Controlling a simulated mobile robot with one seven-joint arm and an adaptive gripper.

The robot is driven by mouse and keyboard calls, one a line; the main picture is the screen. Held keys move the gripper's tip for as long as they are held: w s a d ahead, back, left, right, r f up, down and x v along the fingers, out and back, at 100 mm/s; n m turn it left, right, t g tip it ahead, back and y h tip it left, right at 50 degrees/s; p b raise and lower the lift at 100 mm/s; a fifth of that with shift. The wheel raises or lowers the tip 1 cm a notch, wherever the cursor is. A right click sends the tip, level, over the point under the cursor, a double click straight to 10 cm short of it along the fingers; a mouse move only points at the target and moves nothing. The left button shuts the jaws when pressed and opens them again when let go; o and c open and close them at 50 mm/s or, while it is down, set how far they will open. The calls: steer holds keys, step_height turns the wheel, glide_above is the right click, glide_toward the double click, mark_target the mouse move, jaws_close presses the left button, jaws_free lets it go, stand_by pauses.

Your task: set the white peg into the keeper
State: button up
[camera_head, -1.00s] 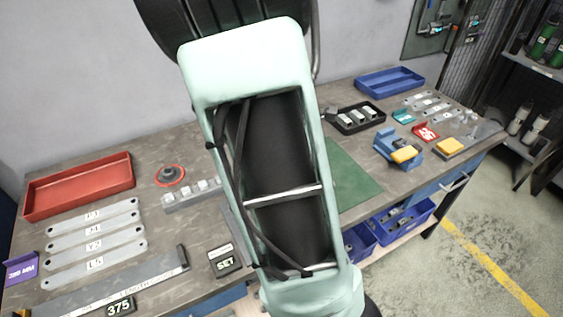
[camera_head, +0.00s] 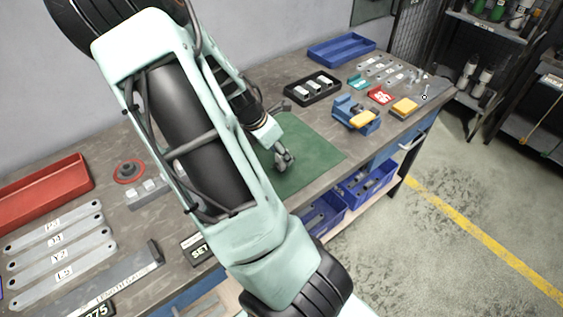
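My gripper (camera_head: 284,160) shows past my arm, pointing down over the green mat (camera_head: 318,150). It is small and dark in the view, so I cannot tell if its fingers are open or shut, or if they hold anything. I cannot single out the white peg with certainty. A grey block with several pale tops (camera_head: 148,193) stands at the left, partly behind my arm. I cannot tell which thing is the keeper; my arm hides part of the bench.
A black tray (camera_head: 290,98) with pale blocks lies behind the mat. A blue vise-like fixture (camera_head: 345,104) with a yellow part stands to its right. A blue tray (camera_head: 341,49) is at the back, a red tray (camera_head: 40,195) at the left. Labelled bars (camera_head: 60,262) lie front left.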

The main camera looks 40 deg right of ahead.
steer(key=shift+x, duration=0.95)
jaws_close()
